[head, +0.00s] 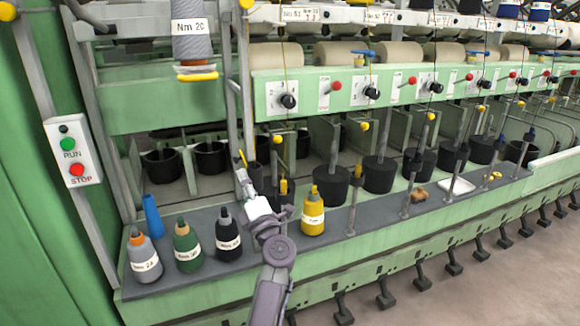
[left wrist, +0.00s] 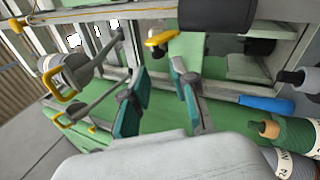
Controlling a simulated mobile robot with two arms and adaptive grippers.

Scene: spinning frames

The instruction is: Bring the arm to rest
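My left arm (head: 276,255) reaches up from the bottom of the head view. Its gripper (head: 241,172) is above the grey shelf, between the black-wound bobbin and the yellow one, in front of the machine. In the left wrist view, the two teal-padded fingers of the gripper (left wrist: 161,72) stand apart with nothing between them. A yellow part (left wrist: 161,38) shows beyond the fingertips. My right gripper is in neither view.
On the grey shelf (head: 330,240) stand grey (head: 144,258), green (head: 187,248), black (head: 228,238) and yellow (head: 313,214) bobbins and a blue cone (head: 153,215). Black pots (head: 331,184) line the machine behind. A RUN/STOP box (head: 73,152) is at left. Open floor lies lower right.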

